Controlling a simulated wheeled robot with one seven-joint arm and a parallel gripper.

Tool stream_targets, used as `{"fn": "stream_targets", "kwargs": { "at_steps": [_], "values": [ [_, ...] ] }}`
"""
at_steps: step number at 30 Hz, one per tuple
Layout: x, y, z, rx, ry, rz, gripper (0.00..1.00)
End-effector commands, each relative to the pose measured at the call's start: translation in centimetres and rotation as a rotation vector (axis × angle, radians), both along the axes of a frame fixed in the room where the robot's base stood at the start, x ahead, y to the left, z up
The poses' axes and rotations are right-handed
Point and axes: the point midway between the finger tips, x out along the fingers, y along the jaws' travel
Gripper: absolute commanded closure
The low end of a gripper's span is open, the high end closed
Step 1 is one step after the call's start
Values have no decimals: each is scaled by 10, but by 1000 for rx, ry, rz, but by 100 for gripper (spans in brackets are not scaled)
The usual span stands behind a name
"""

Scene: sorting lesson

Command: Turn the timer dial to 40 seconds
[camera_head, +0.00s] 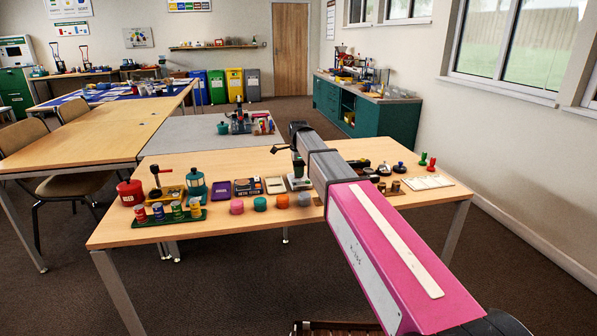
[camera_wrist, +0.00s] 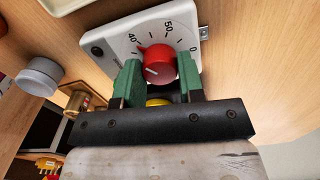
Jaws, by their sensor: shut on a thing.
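The timer shows in the wrist view as a white plate (camera_wrist: 110,42) with black tick marks and numbers, among them 50 and 0. Its red dial (camera_wrist: 160,52) sits in the middle of the plate. A red pointed tip on the dial's upper left faces the ticks left of 50, close to a number that looks like 40. My gripper (camera_wrist: 158,76) has its two green-padded fingers on either side of the dial, shut on it. A yellow part (camera_wrist: 158,102) shows between the fingers. In the head view my arm hides the timer and the fingertips.
A grey-white knob (camera_wrist: 40,75) and a brass piece (camera_wrist: 80,102) are near the timer. The wooden table (camera_head: 240,233) holds a red pot (camera_head: 131,193), a tray of small cans (camera_head: 168,218), several coloured round pieces and a white tray (camera_head: 427,183). Its front strip is clear.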

Motion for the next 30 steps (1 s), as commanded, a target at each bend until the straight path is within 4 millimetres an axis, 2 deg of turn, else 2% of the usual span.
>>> {"fn": "stream_targets", "kwargs": {
  "at_steps": [9,25,26,27,28,30],
  "values": [
    [1,0,1,0,-2,-120,88],
    [1,0,1,1,-2,-142,88],
    [1,0,1,1,-2,-142,61],
    [1,0,1,0,-1,-142,48],
    [1,0,1,0,-1,-142,39],
    [0,0,0,0,-1,-142,39]
  ]
}}
